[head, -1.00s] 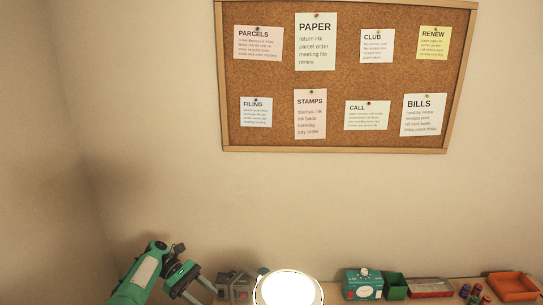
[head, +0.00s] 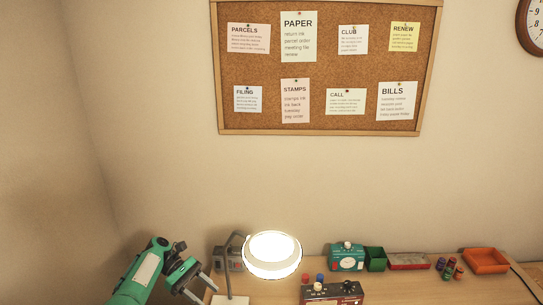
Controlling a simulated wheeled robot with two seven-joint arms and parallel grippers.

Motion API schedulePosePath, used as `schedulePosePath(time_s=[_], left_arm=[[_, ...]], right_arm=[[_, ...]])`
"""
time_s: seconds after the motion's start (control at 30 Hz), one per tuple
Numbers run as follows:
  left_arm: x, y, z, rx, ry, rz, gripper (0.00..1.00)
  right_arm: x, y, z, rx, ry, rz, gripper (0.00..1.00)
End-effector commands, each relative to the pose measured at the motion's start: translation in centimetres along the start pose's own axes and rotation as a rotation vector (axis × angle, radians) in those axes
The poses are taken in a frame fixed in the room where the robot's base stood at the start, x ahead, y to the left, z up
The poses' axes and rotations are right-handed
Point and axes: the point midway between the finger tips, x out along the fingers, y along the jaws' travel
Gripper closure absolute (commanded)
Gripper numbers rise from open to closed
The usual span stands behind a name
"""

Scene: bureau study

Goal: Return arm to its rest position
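My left gripper (head: 203,289) comes in at the lower left on a green arm. Its two grey fingers are spread apart, and I see nothing between them. It is beside the stem of the lit lamp (head: 272,256), above the left part of the desk. I cannot tell whether a finger touches the lamp's stand. My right arm and gripper are not in this view.
On the desk (head: 420,285) stand a grey device (head: 222,258) behind the lamp, a dark red box with knobs (head: 331,293), a teal device (head: 347,257), a green bin (head: 375,259), a red tray (head: 408,261) and an orange tray (head: 486,260). A corkboard (head: 270,100) hangs above.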

Motion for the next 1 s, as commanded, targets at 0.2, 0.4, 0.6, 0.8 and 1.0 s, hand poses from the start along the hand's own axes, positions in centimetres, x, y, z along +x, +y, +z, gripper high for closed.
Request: schedulePosePath(time_s=[0.2, 0.4, 0.6, 0.8, 1.0], left_arm=[[1.9, -1.4, -2.3, 0.061, 0.074, -0.02, 0.5], [4.2, -3.2, -4.8, 0.144, 0.166, -0.046, 0.5], [7.7, -6.6, -8.1, 0.286, 0.311, -0.096, 0.5], [11.5, -11.4, -10.6, 0.475, 0.486, -0.167, 0.5], [14.3, -16.5, -11.0, 0.666, 0.652, -0.243, 0.5]], right_arm=[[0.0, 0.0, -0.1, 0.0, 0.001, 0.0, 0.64], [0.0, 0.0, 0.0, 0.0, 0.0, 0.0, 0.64], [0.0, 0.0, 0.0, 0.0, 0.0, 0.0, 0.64], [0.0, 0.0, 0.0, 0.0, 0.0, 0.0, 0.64], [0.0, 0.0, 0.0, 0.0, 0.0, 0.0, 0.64]])
